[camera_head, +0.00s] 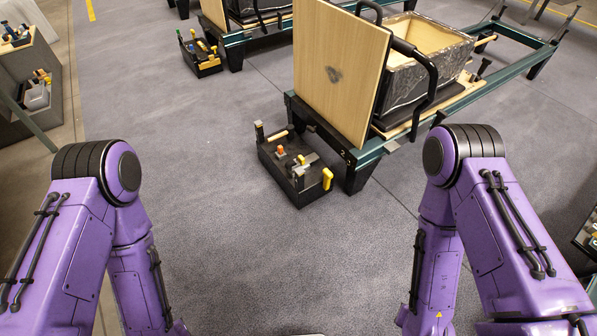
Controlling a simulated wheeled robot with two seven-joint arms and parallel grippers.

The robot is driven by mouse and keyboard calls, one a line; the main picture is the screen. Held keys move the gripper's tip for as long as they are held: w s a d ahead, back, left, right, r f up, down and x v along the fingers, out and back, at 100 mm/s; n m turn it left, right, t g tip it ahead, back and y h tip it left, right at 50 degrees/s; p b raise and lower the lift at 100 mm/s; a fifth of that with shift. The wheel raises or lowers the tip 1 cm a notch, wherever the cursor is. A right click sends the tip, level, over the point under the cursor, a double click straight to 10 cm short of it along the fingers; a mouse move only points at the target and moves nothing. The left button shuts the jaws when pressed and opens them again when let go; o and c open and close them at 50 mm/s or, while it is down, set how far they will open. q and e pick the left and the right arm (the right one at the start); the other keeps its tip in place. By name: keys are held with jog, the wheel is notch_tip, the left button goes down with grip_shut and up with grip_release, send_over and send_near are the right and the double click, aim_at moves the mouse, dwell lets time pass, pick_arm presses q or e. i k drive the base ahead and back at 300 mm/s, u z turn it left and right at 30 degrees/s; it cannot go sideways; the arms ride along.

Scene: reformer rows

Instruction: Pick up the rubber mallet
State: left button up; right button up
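A black open tool tray (297,192) sits on the grey floor near the middle of the view, against the near leg of a reformer. At its far left corner is a tool with a dark upright part and a pale wooden handle (277,136); it looks like the rubber mallet, but it is too small to be sure. A yellow-handled tool (327,179) and a small orange-topped item (280,150) are also in the tray. Both my purple arms bend downward at left and right, and their grippers are out of view.
A reformer with a green frame (369,155), an upright wooden board (338,70) and a lined box (428,76) stands behind the tray. A second tool tray (207,69) lies farther back left. Grey shelving (34,95) is at far left. The floor in front is clear.

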aim_at(290, 132)
jog(key=k, duration=0.5)
jog(key=u, duration=0.9)
jog(key=i, duration=1.5)
jog(key=u, duration=0.3)
jog(key=i, duration=1.15)
jog(key=z, duration=1.25)
jog(key=i, duration=0.9)
jog(key=z, duration=0.85)
jog(key=i, duration=0.55)
jog(key=u, duration=0.05)
